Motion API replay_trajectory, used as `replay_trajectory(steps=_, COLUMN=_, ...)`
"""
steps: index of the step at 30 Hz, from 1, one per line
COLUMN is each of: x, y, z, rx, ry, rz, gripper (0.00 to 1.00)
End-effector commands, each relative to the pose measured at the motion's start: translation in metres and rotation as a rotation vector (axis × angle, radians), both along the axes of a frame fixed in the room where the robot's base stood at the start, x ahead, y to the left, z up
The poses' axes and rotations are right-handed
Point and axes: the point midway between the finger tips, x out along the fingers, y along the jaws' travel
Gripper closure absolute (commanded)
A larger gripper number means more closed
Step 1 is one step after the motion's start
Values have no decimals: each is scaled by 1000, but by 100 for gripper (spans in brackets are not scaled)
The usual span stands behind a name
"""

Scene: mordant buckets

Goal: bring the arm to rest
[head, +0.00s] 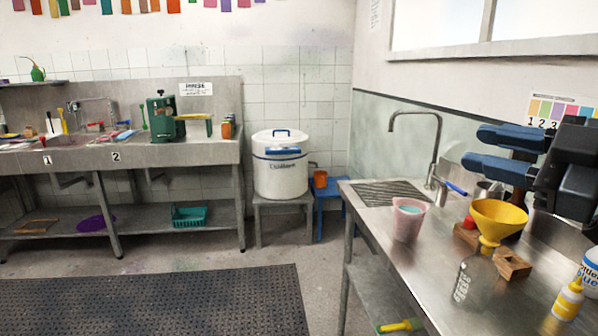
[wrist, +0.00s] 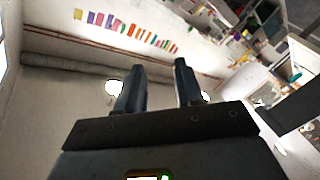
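My gripper (head: 498,150) is at the right of the head view, raised above the steel counter (head: 366,206) with its fingers pointing left. In the wrist view my gripper (wrist: 157,80) has its two dark fingers apart, with nothing between them. The wrist view is tilted and looks across the room toward the wall and ceiling. The fingers touch nothing.
Below my gripper stand a yellow funnel (head: 498,217) in a clear bottle (head: 474,280), a pink cup (head: 408,219) and wooden blocks (head: 511,263). A tall tap (head: 437,140) rises behind. A white bucket (head: 281,175) stands on a stool farther off. The floor mat (head: 150,302) is clear.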

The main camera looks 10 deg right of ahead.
Motion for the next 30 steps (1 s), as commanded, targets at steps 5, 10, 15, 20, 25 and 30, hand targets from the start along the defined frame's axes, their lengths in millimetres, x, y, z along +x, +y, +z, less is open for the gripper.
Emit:
replay_trajectory(steps=5, x=5, y=17, z=-9, rx=288, ry=-46, rz=-55, gripper=64)
replay_trajectory(steps=10, x=2, y=26, z=-33, rx=526, ry=-50, rz=-130, gripper=64)
replay_trajectory(steps=15, x=-9, y=34, z=-72, rx=725, ry=-22, rz=-222, gripper=64)
replay_trajectory(steps=20, x=-31, y=45, z=-119, rx=866, ry=25, rz=-320, gripper=64)
replay_trajectory(steps=25, x=-67, y=57, z=-172, rx=960, ry=91, rz=-428, gripper=64)
replay_trajectory(steps=30, x=-116, y=68, z=-222, rx=993, ry=162, rz=-531, gripper=64)
